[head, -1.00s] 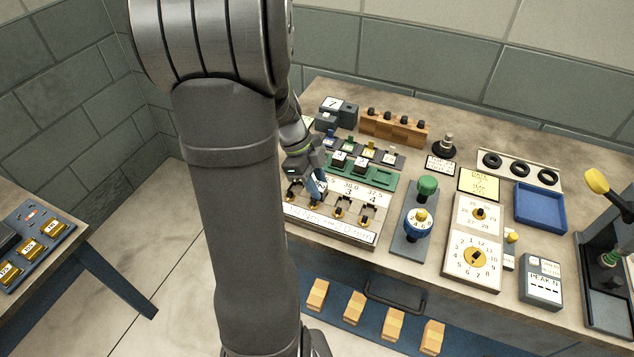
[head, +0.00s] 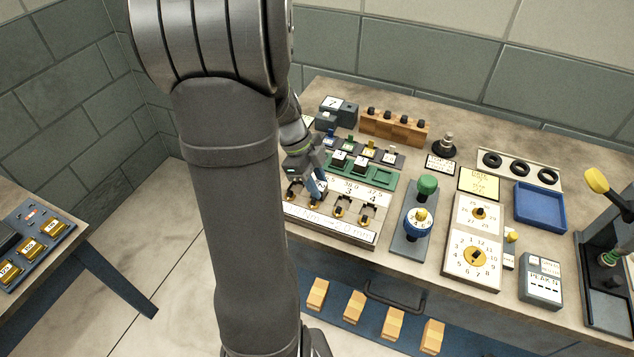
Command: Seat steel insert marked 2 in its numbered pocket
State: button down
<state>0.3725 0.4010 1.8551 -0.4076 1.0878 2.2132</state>
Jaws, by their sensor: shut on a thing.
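The white pocket plate (head: 371,237) lies at the front of the bench, with a row of dark pockets and brass-coloured parts; the numbers 3 and 4 can be read behind its right pockets. My gripper (head: 317,191) points down over the left-middle part of this plate, just left of the 3. It is shut on a small piece, most likely a steel insert; the piece is mostly hidden, and its mark and contact with the pocket cannot be told. The green rack (head: 383,179) behind holds white-topped blocks (head: 361,163), and its right end is bare.
Small coloured clips stand behind the green rack, before a wooden block (head: 393,128) with black knobs. Right of the plate stand a green-and-blue knob unit (head: 409,232), a dial panel (head: 471,257) and an empty blue tray (head: 540,207). A lever press (head: 606,275) stands far right.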

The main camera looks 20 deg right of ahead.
jog(key=shift+f, duration=0.3)
dwell(0.5)
jog(key=shift+r, duration=0.3)
dwell(0.5)
jog(key=c, duration=1)
grip_release()
jog(key=shift+s+f, duration=0.1)
jog(key=shift+a, duration=0.1)
jog(key=c, duration=0.3)
